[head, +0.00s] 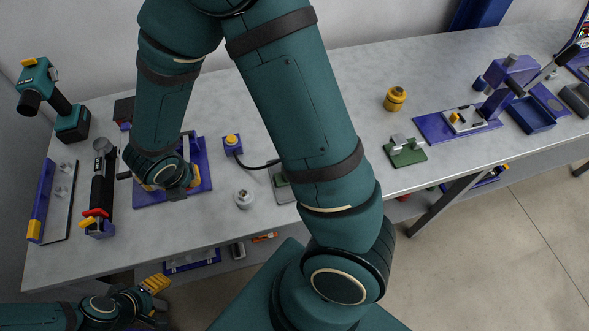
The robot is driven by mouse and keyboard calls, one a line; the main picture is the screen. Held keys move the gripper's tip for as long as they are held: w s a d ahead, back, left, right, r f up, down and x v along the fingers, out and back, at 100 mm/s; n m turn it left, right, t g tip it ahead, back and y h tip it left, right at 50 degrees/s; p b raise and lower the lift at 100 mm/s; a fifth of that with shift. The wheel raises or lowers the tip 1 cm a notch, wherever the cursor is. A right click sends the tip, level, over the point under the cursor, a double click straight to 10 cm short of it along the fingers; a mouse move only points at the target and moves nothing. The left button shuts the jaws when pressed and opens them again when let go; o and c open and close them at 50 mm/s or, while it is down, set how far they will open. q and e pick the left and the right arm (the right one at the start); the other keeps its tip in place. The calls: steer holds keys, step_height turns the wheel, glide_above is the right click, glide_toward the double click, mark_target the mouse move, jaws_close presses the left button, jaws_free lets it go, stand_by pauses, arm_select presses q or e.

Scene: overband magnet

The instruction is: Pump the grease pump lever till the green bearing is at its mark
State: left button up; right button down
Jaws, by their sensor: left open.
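My left gripper (155,284), with yellow fingertips, is open and empty at the bottom left, in front of the bench edge. My right arm crosses the middle of the view and reaches down to a blue base plate (205,170) on the bench. Its wrist hides most of the right gripper (168,186), so I cannot tell what lies between its fingers. A dark handle (125,175) sticks out to the left of that wrist. I cannot clearly make out the grease pump lever, the green bearing or its mark.
A blue box with a yellow knob (232,143) has a black cable leading right. A black tool with red levers (101,190), a cordless drill (54,98), a small metal part (244,199), a green fixture (405,150) and a blue stand (510,75) also occupy the bench (350,70).

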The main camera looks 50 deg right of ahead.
steer(key=shift+w+d+r+p, duration=0.1)
steer(key=shift+w+r+p, duration=0.05)
steer(key=shift+r+p, duration=0.35)
steer(key=shift+w+d+r+p, duration=0.1)
steer(key=shift+r+p, duration=0.3)
steer(key=shift+r, duration=0.2)
steer(key=shift+w+d+r+p, duration=0.1)
steer(key=shift+w+r+p, duration=0.1)
steer(key=shift+r+p, duration=0.45)
steer(key=shift+w+d+r+p, duration=0.15)
steer(key=shift+r+p, duration=0.5)
steer(key=shift+w+d+r+p, duration=0.1)
steer(key=shift+w+r+p, duration=0.1)
steer(key=shift+r+p, duration=0.45)
steer(key=shift+w+d+r+p, duration=0.15)
steer(key=shift+w+r+p, duration=0.05)
steer(key=shift+r+p, duration=0.4)
steer(key=s+a+r, duration=0.3)
steer(key=s, duration=0.2)
steer(key=shift+a, duration=0.3)
steer(key=shift+s, duration=0.1)
steer(key=shift+f, duration=0.1)
